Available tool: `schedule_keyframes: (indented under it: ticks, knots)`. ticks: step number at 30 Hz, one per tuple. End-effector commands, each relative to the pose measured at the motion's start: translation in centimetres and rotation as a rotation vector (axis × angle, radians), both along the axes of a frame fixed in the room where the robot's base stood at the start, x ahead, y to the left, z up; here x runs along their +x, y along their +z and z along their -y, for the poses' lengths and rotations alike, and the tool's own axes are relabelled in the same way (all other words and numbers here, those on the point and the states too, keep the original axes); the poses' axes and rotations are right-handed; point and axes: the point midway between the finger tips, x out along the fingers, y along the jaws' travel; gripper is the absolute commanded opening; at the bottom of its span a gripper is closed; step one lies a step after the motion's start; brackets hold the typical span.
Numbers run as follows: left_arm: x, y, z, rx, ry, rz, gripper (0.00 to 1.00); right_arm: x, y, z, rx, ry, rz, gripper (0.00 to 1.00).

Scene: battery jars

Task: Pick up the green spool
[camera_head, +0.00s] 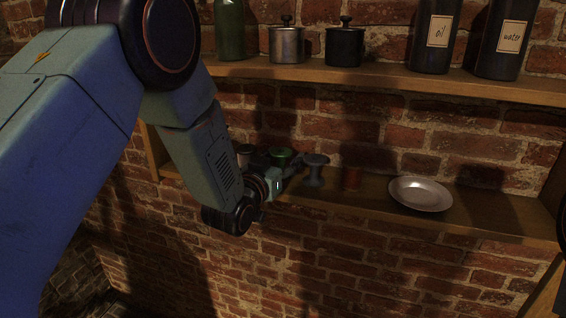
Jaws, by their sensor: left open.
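The green spool (281,152) stands on the lower wooden shelf, partly hidden behind my left gripper. My left gripper (295,164) reaches in from the left at shelf height, just in front of the green spool. Its jaws are open; its fingers are small and dark here, and I cannot tell whether they touch anything. A grey spool (315,171) stands just right of the fingers. A whitish-topped spool (244,149) is to the left, mostly hidden behind my arm. My right gripper is not in view.
The upper shelf (390,77) above holds two lidded pots, a green bottle and dark bottles labelled oil and water. A brick wall stands behind.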

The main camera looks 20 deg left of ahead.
Motion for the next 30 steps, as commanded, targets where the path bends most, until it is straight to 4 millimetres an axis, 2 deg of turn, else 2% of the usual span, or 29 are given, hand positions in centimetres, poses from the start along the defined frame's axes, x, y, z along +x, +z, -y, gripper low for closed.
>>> schedule_keyframes:
  ticks: [2,14,23,30]
  knots:
    - [0.0,0.0,0.0,0.000,0.001,0.000,0.54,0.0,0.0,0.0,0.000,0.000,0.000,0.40]
    - [-0.1,-0.1,0.0,0.000,0.000,-0.002,0.20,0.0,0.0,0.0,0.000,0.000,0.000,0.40]
    - [0.0,0.6,0.0,0.000,0.000,0.001,0.20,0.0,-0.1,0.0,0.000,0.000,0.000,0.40]
    - [0.0,4.7,0.0,0.000,0.000,0.005,0.20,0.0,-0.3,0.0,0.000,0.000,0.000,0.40]
